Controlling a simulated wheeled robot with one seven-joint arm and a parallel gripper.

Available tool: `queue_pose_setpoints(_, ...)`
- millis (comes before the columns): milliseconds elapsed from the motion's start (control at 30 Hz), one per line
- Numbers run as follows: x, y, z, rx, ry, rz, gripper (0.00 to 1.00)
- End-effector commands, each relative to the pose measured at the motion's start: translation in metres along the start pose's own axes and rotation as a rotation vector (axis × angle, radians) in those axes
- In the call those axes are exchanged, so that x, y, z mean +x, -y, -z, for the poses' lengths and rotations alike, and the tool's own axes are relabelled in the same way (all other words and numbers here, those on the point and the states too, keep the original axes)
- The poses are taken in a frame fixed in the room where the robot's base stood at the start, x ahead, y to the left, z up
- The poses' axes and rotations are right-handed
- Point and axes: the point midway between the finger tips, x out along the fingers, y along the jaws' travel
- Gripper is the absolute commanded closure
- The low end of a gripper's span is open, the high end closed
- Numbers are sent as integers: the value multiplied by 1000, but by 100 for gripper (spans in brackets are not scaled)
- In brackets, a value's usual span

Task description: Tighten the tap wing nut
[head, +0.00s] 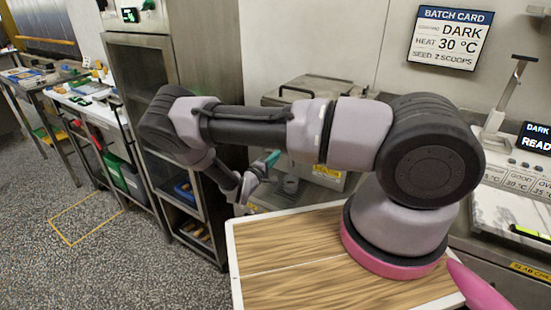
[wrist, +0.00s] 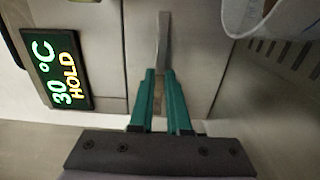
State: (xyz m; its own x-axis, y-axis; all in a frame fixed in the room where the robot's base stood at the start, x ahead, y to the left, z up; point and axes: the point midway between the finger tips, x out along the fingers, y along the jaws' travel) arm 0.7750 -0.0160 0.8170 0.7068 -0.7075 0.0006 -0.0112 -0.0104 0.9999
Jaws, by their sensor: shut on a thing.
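My gripper (wrist: 158,76) has its two green fingers close together on a narrow grey metal piece, which I take to be the tap wing nut (wrist: 163,40). The piece stands out beyond the fingertips, towards the top of the wrist view. In the head view my gripper (head: 268,162) is small and teal beside the steel machine (head: 335,90). The nut cannot be made out there.
A display (wrist: 58,72) reading 30 °C HOLD is left of the fingers. A pale rounded container (wrist: 262,18) is close at the upper right, beside a slotted metal surface (wrist: 290,52). In the head view a steel cabinet (head: 140,62) stands left of the arm; open floor (head: 75,200) lies further left.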

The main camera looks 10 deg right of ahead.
Motion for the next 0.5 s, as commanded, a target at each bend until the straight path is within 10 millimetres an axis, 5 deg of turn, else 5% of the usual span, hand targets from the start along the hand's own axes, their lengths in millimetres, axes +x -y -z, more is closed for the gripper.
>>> queue_pose_setpoints(267, -2, 3, -2, -4, 1, 7, 100)
queue_pose_setpoints(300, -2, 3, -1, -4, 1, 7, 70)
queue_pose_setpoints(333, -2, 3, -1, -4, 0, 6, 58)
queue_pose_setpoints(500, -1, 2, 0, -2, 0, 4, 55)
